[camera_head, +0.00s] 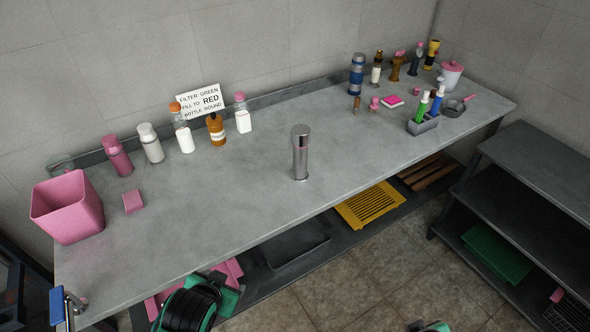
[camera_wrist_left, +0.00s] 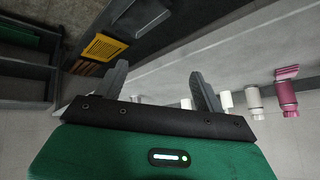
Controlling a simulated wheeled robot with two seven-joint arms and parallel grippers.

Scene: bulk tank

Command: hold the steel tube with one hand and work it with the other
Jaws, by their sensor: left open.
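The steel tube (camera_head: 300,155) stands upright on the middle of the grey bench, with a darker top and a thin band below it. Nothing touches it. My left gripper (camera_wrist_left: 158,88) is open and empty in the left wrist view, its two dark fingers spread wide. In the head view only green and black parts of my left arm show at the bottom, in front of the bench edge, well short of the tube. The tube cannot be made out in the left wrist view. My right gripper is not in view.
The bench (camera_head: 250,200) is clear around the tube. A pink bin (camera_head: 68,207), a pink sponge (camera_head: 133,201) and several bottles stand left and behind. A sign (camera_head: 200,101) leans at the back. A grey caddy (camera_head: 422,125) and small items stand right. A dark shelf unit (camera_head: 545,165) is beyond.

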